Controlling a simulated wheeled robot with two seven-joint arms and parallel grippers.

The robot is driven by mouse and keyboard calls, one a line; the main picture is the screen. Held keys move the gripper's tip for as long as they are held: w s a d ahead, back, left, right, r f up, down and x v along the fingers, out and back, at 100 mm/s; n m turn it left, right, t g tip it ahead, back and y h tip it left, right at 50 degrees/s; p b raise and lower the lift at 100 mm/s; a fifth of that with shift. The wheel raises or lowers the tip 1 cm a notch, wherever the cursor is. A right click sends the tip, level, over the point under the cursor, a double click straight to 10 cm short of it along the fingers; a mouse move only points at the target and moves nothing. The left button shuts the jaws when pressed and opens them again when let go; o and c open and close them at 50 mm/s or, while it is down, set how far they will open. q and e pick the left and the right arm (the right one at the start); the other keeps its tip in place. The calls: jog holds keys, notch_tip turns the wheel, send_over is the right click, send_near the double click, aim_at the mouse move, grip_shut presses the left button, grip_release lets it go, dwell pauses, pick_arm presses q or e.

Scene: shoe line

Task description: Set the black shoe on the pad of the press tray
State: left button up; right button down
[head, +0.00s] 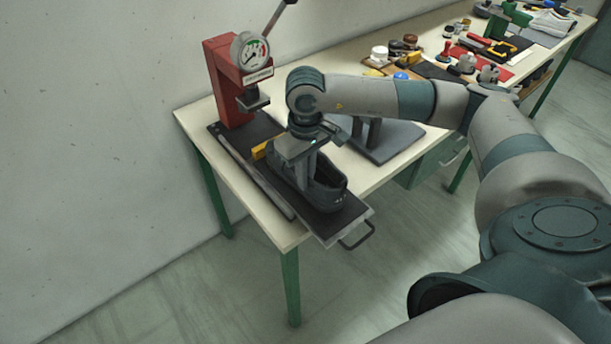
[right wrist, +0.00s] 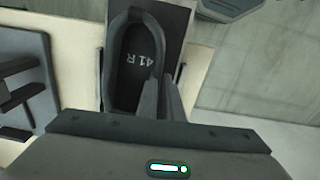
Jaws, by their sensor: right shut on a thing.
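The black shoe (head: 328,192) is over the dark pad of the press tray (head: 325,226), lengthwise along it, opening upward. I cannot tell whether its sole touches the pad. My right gripper (head: 306,172) is above it, shut on its side wall. In the right wrist view the shoe (right wrist: 128,85) shows "41 R" on its insole, and the fingers (right wrist: 162,98) are at its right wall. The gripper hides part of the shoe in the head view. My left gripper is not in view.
The red press (head: 228,85) with gauge and lever stands behind the tray. A yellow block (head: 262,149) is beside the shoe's far end. A grey stand (head: 385,140) is to the right. The tray handle (head: 357,236) overhangs the edge.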

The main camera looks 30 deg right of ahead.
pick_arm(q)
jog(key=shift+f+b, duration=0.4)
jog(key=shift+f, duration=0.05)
pick_arm(e)
jog(key=shift+f, duration=0.3)
jog(key=c, duration=1.8)
grip_release()
jog(key=shift+r, duration=0.1)
